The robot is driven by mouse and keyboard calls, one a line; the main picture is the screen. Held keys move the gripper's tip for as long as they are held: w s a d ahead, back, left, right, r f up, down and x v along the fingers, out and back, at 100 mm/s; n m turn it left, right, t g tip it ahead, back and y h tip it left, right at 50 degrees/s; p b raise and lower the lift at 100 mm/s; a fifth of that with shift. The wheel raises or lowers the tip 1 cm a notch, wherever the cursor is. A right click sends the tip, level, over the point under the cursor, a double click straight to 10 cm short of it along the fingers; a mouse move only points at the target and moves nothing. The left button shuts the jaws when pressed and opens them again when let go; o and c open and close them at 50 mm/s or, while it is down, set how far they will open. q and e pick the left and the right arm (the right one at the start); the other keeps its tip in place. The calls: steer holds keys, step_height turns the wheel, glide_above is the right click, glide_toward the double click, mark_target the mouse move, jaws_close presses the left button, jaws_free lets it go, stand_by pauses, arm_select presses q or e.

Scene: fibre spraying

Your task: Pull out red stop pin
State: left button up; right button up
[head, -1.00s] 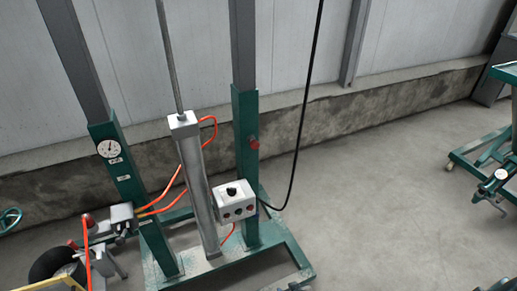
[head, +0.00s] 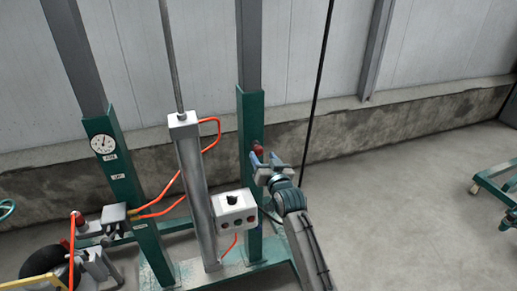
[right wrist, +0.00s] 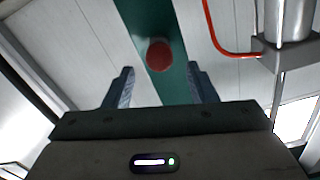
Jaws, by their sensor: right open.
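The red stop pin (head: 258,149) sticks out of the side of the right green post (head: 244,110). In the right wrist view the pin's round red head (right wrist: 160,55) shows against the green post, between and just beyond my fingertips. My right gripper (head: 265,158) is open, with one finger on each side of the pin's line. It appears close to the pin, and I cannot tell whether it touches. It also shows in the right wrist view (right wrist: 162,82), with nothing held between its fingers. My left gripper is not in view.
A white control box (head: 234,211) and a silver cylinder (head: 196,190) with orange hoses stand left of the right post. A black cable (head: 318,90) hangs behind my right arm. The floor on the right (head: 400,190) is mostly clear.

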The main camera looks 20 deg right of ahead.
mark_target(260, 152)
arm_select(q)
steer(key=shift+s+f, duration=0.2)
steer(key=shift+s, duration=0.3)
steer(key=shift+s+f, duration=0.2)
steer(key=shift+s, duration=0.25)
arm_select(e)
steer(key=w, duration=0.6)
steer(key=shift+a, duration=0.1)
steer(key=shift+s, duration=0.1)
steer(key=shift+c, duration=0.4)
